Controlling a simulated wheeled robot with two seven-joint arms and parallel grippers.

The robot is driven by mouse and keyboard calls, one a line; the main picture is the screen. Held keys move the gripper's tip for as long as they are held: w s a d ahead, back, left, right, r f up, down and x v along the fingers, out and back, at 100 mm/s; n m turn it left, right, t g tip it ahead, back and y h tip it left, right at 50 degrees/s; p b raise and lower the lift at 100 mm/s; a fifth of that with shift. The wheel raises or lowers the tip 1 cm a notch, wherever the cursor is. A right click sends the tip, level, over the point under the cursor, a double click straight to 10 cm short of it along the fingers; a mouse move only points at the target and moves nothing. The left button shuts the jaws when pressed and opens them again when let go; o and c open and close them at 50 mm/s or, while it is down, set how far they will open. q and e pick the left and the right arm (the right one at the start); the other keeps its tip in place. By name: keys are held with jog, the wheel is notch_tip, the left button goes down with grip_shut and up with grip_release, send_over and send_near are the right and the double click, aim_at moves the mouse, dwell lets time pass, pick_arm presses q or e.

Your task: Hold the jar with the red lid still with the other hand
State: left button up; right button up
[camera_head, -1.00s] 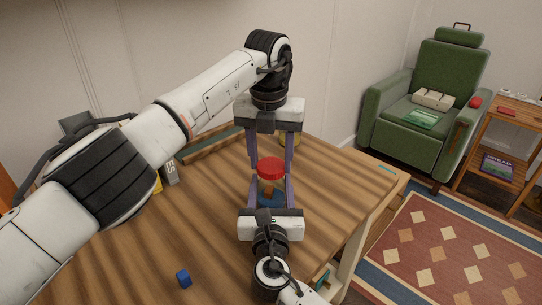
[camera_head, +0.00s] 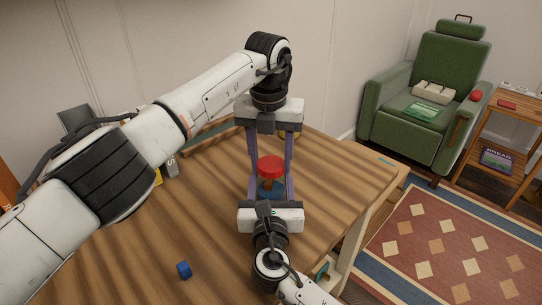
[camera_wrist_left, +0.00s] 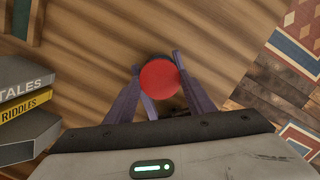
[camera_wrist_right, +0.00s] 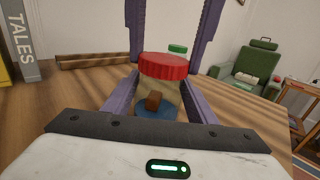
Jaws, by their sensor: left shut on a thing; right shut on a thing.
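The contact surfaces are partly hidden.
Books (camera_wrist_left: 22,95) stand at the left. A green-lidded item (camera_wrist_right: 177,48) is behind the jar. A wooden tray edge (camera_head: 210,137) lies at the back. A green armchair (camera_head: 425,100) stands beyond the table.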

pick_arm(q)
jog(key=shift+f, duration=0.5)
pick_arm(e)
grip_shut()
pick_arm(q)
jog(key=m, duration=0.6)
jog(key=shift+w+a+h, duration=0.1)
jog(key=shift+a+h, duration=0.1)
jog(key=shift+h, duration=0.2)
jog(key=m, duration=0.4)
jog(key=shift+g, duration=0.4)
jog(key=m, duration=0.3)
jog(key=shift+m, duration=0.3)
jog(key=o, duration=1.6)
jog(key=shift+c, duration=0.2)
